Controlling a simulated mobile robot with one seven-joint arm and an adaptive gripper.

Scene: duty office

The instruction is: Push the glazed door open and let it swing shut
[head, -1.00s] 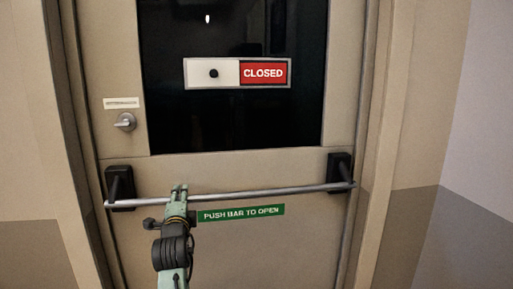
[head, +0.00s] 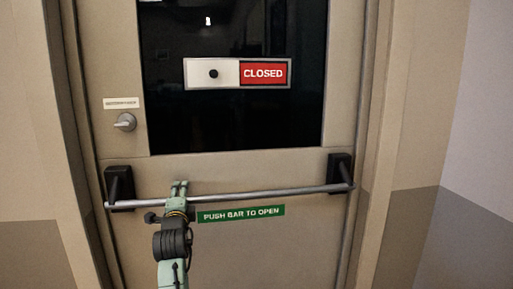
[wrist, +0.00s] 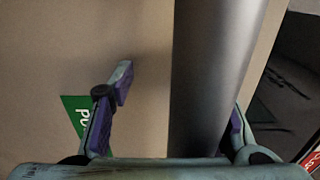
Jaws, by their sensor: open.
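The glazed door (head: 235,172) is beige with a dark glass pane (head: 235,120) and appears shut in its frame. A grey push bar (head: 270,192) crosses it between two black end brackets. My gripper (head: 180,186) is at the left part of the bar, fingers pointing toward the door. In the wrist view the bar (wrist: 212,75) passes by the open fingers; the left finger (wrist: 112,105) is clear of it, and the right one is mostly hidden by the bar. I cannot tell whether the gripper touches the bar.
A green "PUSH BAR TO OPEN" label (head: 241,213) is just below the bar. A lever or knob (head: 125,122) is at the door's left, and a red-and-white CLOSED sign (head: 237,73) is on the glass. Walls flank the frame on both sides.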

